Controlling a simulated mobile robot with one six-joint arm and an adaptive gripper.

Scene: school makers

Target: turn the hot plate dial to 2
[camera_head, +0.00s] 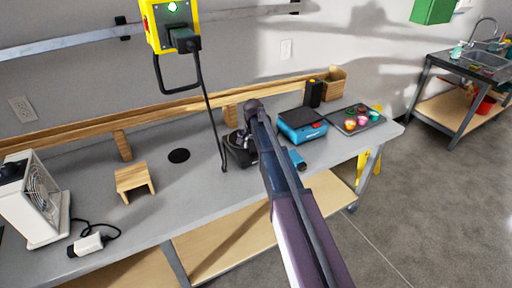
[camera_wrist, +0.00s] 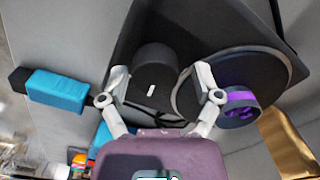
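The hot plate (camera_head: 238,158) is a dark unit on the workbench, partly hidden behind my arm in the head view. In the wrist view its dark body (camera_wrist: 205,32) carries a round plate and a dark cylindrical dial (camera_wrist: 152,68) with a short white mark. My gripper (camera_wrist: 162,78) is open, with one pale finger on each side of the dial. I cannot tell whether the fingers touch it. No numbers are readable around the dial. A purple and dark round thing (camera_wrist: 240,106) shows over the plate, beyond the right finger.
A blue thing with a dark end (camera_wrist: 58,90) lies left of the hot plate in the wrist view. In the head view, a blue box (camera_head: 302,124), a tray (camera_head: 376,125) and a black cord (camera_head: 211,115) are nearby.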

